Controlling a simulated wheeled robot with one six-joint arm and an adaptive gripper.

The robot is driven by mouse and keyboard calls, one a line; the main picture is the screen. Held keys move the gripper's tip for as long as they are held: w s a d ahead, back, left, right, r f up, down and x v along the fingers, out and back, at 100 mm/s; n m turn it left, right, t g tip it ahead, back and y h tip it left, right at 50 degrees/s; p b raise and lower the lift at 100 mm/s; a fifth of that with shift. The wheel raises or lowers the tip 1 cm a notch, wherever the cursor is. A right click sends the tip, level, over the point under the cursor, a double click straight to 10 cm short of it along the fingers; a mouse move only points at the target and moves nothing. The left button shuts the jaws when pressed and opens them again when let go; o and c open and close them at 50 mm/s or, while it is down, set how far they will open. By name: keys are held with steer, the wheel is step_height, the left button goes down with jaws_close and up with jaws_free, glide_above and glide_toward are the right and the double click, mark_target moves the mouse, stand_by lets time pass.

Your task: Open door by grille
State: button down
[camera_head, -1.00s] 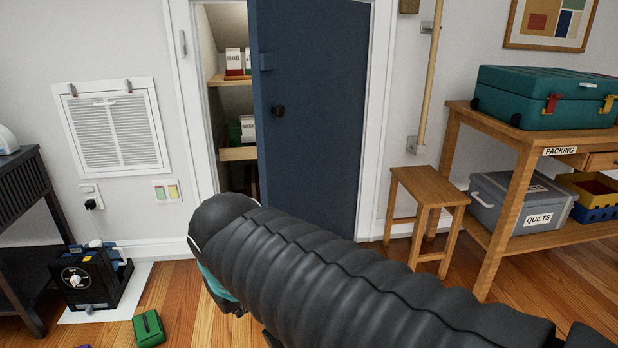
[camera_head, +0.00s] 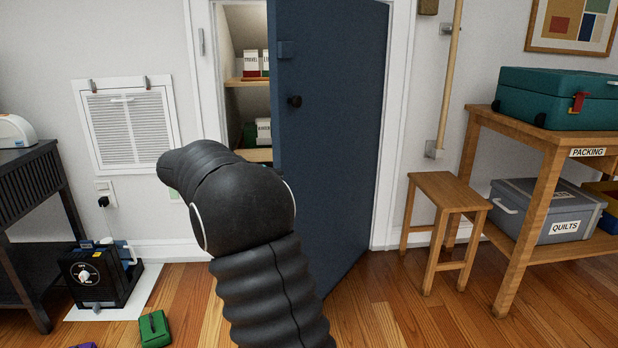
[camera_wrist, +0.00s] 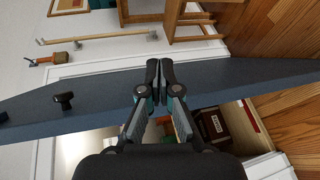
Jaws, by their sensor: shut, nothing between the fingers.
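The dark blue door (camera_head: 340,130) stands partly open in its white frame, with a dark round knob (camera_head: 295,101) near its left edge. The white louvred grille (camera_head: 127,128) is on the wall left of the door, with two clips at its top. In the wrist view the door (camera_wrist: 240,82) runs across the picture, with its knob (camera_wrist: 64,101) at left. My gripper (camera_wrist: 160,72) is shut and empty, its fingers overlapping the door's edge in that view; I cannot tell whether they touch.
Behind the door are shelves (camera_head: 247,82) with labelled boxes. A wooden stool (camera_head: 448,190) stands right of the door, beside a bench (camera_head: 520,127) with a teal case (camera_head: 560,92) and grey bin (camera_head: 535,215). A black machine (camera_head: 100,275) and green item (camera_head: 154,328) are on the floor at left.

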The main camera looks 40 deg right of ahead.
steer(key=w+d+f+m+g+h, duration=0.1)
steer(key=w+f+h, duration=0.1)
steer(key=w, duration=0.3)
steer(key=s+b+x, duration=0.2)
steer(key=s+x, duration=0.1)
steer(key=x, duration=1)
steer(key=shift+a+r, duration=0.3)
steer(key=shift+r, duration=0.2)
steer(key=shift+w+g, duration=0.15)
steer(key=shift+g, duration=0.15)
stand_by(0.5)
